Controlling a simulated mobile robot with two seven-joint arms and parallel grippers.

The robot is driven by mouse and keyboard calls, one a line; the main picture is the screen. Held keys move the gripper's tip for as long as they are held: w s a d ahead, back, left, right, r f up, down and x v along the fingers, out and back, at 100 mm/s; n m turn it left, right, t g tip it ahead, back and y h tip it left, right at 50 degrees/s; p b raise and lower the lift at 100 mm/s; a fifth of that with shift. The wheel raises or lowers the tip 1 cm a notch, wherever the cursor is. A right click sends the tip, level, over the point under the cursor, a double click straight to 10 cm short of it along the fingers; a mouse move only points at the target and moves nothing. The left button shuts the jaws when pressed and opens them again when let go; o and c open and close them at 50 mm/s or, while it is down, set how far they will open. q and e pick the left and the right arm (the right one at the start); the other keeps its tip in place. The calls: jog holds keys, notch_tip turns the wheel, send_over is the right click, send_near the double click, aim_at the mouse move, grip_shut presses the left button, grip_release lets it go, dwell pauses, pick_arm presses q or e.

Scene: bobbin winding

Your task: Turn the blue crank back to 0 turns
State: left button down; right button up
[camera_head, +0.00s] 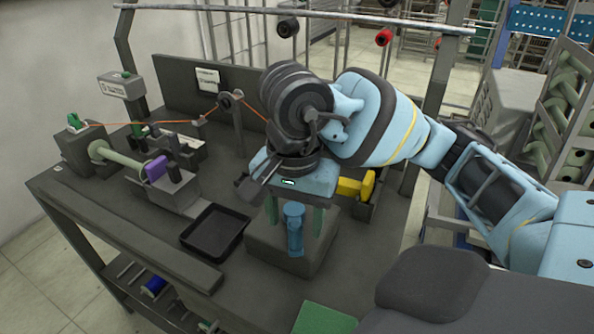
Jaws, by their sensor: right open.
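The blue crank (294,232) shows as an upright blue handle on a grey block (262,246) at the front right of the bench. My right gripper (294,216) points down over it from above. Its two green-tipped fingers are apart, one on each side of the blue handle, and a gap shows around the handle. The gripper body hides the top of the crank and whatever is behind it. I cannot read any turn count. My left gripper is not in view.
An empty black tray (214,235) lies left of the crank block. A yellow part (357,186) stands close behind the gripper on the right. A winder with a purple part (156,168) and a stretched orange thread (165,122) fill the left of the bench.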

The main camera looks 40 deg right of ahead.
notch_tip(320, 180, up, 3)
jog(key=shift+r+p, duration=0.2)
jog(key=shift+p, duration=0.9)
jog(key=shift+r+p, duration=1.1)
jog(key=shift+r, duration=0.35)
jog(key=shift+f, duration=0.1)
